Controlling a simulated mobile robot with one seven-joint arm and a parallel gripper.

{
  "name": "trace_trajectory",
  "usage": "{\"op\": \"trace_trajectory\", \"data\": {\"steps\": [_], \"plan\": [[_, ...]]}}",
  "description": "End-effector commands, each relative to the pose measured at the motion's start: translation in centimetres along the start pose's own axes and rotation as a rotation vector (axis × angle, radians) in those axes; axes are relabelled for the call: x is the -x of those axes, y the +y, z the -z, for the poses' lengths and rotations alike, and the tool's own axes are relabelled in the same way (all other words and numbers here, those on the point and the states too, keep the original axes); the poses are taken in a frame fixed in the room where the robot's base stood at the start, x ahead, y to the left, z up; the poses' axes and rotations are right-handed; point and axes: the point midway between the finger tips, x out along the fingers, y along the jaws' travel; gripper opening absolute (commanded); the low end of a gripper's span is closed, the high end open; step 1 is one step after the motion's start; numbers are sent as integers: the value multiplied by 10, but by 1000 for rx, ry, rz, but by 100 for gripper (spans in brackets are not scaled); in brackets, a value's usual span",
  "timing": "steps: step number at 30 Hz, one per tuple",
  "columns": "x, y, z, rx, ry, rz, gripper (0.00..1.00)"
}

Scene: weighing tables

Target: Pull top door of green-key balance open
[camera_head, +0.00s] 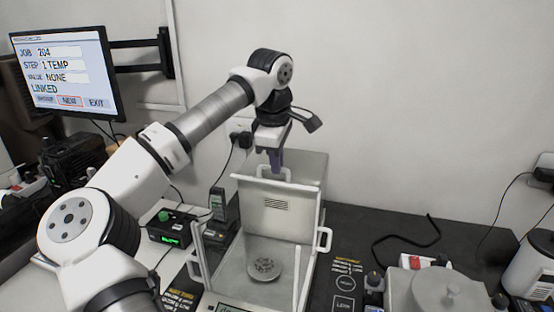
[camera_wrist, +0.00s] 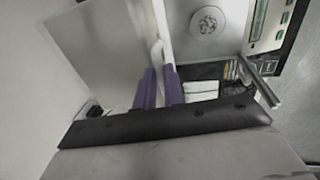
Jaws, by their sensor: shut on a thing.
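The balance (camera_head: 304,225) is a clear-walled box on the dark bench, with a round pan (camera_head: 264,268) inside holding a small grey heap. The pan also shows in the wrist view (camera_wrist: 208,22). The top door (camera_head: 300,168) lies toward the back of the box, with a white front bar and handle. The chamber looks uncovered in front of that bar. My gripper (camera_head: 276,168), with purple fingers, points down and is shut on the white top door handle (camera_wrist: 158,52), which shows between the fingers (camera_wrist: 160,88). The key colour is not clear.
A black box with a green knob (camera_head: 164,216) and a handset (camera_head: 217,204) stand left of the balance. A white side handle (camera_head: 324,240) sticks out at right. Another instrument (camera_head: 440,290) is at lower right. A monitor (camera_head: 66,72) hangs at upper left. The wall is close behind.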

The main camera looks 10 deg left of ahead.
Motion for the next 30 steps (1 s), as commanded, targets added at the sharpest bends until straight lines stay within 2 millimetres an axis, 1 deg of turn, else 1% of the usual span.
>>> {"op": "trace_trajectory", "data": {"steps": [1, 5, 6, 14, 17, 20, 23, 30], "plan": [[0, 0, 0, 1, 0, 0, 13], [0, 0, 0, 0, 0, 0, 30], [0, 0, 0, 0, 0, 0, 32], [1, 0, 0, 0, 0, 0, 32], [6, 0, 0, 1, 1, -1, 32], [20, 0, 0, 1, 2, -2, 32], [41, 0, 0, 0, 3, -3, 32], [97, 0, 0, 2, 3, -3, 32]]}}
